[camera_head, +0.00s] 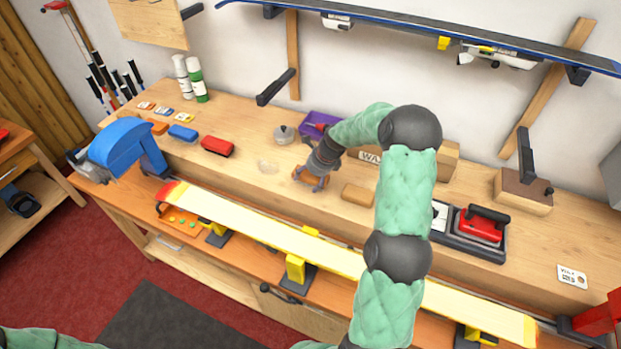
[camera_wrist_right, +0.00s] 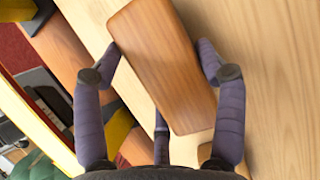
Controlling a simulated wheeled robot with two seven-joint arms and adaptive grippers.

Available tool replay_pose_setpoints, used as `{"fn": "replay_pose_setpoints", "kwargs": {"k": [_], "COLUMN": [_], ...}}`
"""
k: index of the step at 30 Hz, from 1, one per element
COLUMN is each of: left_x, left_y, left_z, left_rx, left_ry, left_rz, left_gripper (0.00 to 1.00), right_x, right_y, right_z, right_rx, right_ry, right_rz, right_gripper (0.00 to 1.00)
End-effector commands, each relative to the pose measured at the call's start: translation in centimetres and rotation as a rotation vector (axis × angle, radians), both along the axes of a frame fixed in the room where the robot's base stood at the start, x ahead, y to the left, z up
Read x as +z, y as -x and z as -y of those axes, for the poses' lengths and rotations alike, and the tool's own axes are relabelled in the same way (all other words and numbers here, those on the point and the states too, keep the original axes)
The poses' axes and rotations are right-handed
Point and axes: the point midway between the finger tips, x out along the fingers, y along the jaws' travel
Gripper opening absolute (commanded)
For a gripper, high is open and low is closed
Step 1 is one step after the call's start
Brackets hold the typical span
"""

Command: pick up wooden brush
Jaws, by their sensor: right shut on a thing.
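The wooden brush (camera_wrist_right: 165,65) shows in the right wrist view as a long brown block with rounded edges and visible grain. It lies between the fingers of my right gripper (camera_wrist_right: 162,65), which is shut on it. In the head view the right gripper (camera_head: 313,176) points down over the middle of the bench, with the orange-brown brush (camera_head: 309,181) partly hidden by its fingers. I cannot tell whether the brush touches the bench top. No bristles show. My left gripper is out of view; only green sleeve shows at the lower left.
A tan block (camera_head: 358,195) lies just right of the gripper, and a purple tray (camera_head: 318,122) stands behind it. A long yellow-white ski (camera_head: 270,232) runs along the bench front. A red iron (camera_head: 482,224) sits right, a blue vise (camera_head: 125,143) left.

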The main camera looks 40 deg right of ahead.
Motion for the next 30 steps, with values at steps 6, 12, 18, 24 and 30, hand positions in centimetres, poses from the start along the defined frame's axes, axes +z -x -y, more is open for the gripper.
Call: {"fn": "replay_pose_setpoints", "kwargs": {"k": [6,12,18,24,30], "left_x": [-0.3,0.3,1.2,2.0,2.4], "left_y": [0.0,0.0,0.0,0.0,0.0], "left_z": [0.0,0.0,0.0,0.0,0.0], "left_rx": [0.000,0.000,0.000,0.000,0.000], "left_ry": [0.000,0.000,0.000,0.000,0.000], "left_rz": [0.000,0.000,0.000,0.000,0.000], "left_gripper": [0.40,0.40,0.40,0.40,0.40], "right_x": [0.1,2.7,6.6,10.3,11.9], "right_y": [0.0,0.0,1.4,3.9,6.5], "right_z": [-0.1,0.0,-1.7,-4.6,-7.6], "right_rx": [0.001,0.001,0.002,0.004,0.003], "right_ry": [-0.001,0.001,0.001,-0.001,0.000], "right_rz": [-0.002,0.002,0.003,0.001,0.001], "right_gripper": [0.35,0.35,0.35,0.35,0.35]}}
